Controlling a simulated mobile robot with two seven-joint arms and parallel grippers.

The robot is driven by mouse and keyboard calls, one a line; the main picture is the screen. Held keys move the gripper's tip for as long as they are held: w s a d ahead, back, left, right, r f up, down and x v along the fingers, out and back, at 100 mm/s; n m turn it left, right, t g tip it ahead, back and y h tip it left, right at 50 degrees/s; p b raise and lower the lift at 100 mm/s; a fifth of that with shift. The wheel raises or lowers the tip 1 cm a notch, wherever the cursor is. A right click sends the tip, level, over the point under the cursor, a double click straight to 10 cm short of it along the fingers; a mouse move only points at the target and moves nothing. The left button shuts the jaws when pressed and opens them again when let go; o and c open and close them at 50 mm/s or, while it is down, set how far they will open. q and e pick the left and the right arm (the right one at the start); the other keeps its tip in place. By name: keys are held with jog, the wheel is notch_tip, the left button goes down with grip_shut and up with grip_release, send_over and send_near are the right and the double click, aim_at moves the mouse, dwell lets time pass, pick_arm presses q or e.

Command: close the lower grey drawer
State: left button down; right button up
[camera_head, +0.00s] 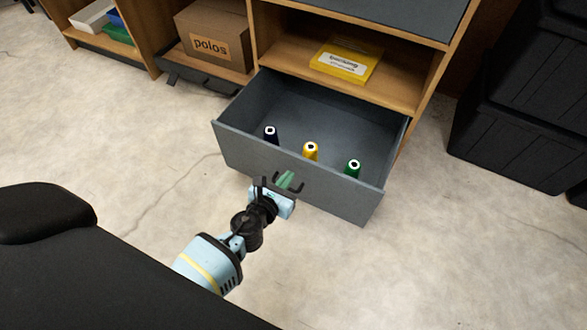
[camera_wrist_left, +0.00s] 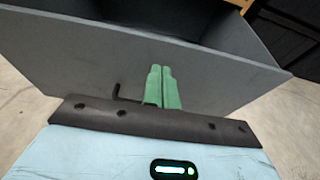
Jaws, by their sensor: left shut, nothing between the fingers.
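The lower grey drawer (camera_head: 290,175) is pulled out of the wooden shelf unit, low over the floor. My left gripper (camera_head: 287,180) is at the middle of the drawer front, by the dark handle (camera_head: 264,182). In the left wrist view, its green fingers (camera_wrist_left: 163,85) are together with nothing between them, in front of the grey drawer front (camera_wrist_left: 90,60). Whether the fingertips touch the panel I cannot tell. My right gripper is not in view.
A yellow box (camera_head: 345,62) lies on the shelf above the drawer. A cardboard box (camera_head: 213,40) stands in the left bay. Black bins (camera_head: 520,120) stand at the right. The concrete floor (camera_head: 420,260) in front is clear.

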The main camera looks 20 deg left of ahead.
aim_at(298, 162)
pick_arm(q)
jog(key=w, duration=0.3)
jog(key=shift+w+d, duration=0.1)
jog(key=shift+w, duration=0.3)
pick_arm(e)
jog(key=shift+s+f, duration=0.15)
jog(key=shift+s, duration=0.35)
